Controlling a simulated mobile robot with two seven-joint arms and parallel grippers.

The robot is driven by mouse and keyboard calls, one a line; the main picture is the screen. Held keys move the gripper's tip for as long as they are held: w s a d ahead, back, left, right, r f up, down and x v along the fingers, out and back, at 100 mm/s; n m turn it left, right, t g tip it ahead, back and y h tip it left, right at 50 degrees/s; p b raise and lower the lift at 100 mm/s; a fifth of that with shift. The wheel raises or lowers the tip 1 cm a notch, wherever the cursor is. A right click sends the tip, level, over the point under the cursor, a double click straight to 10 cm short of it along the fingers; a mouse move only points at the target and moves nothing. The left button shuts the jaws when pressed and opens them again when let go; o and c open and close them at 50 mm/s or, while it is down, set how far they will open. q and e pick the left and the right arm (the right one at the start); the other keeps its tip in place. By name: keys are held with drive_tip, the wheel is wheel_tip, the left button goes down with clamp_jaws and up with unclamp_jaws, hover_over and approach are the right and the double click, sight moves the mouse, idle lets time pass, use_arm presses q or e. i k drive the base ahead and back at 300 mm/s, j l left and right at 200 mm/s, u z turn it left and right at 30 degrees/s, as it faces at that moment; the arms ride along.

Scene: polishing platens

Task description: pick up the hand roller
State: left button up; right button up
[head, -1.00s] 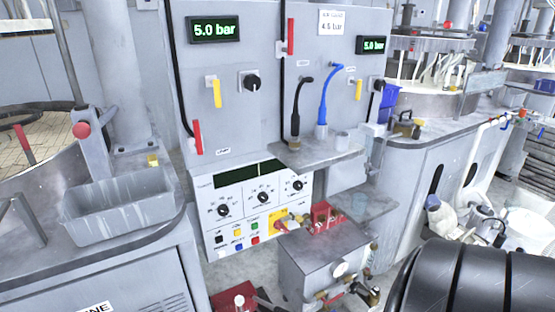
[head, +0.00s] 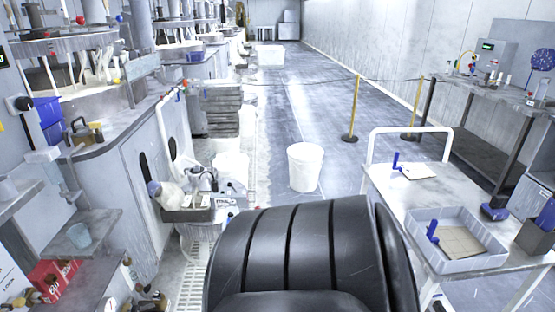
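I cannot pick out the hand roller for certain. On the grey cart (head: 390,208) at the right, a small blue upright handle (head: 396,160) stands by a white sheet (head: 418,171). Another blue upright handle (head: 432,231) stands in a shallow grey tray (head: 475,267) beside a brown flat piece (head: 462,243). A dark blue object (head: 494,211) sits at the cart's right edge. Any of these is too small to name surely. Neither of my grippers is in view.
A white bucket (head: 305,167) stands on the floor left of the cart. A yellow post (head: 352,110) holds a barrier line across the aisle. A long bench (head: 500,100) runs along the right. Machines line the left. The aisle floor beyond is open.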

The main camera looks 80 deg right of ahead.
sight(496, 207)
drive_tip(key=z, duration=4.2)
drive_tip(key=i+l, duration=0.25)
drive_tip(key=i, duration=0.15)
drive_tip(key=i+l, duration=0.25)
drive_tip(key=i, duration=0.2)
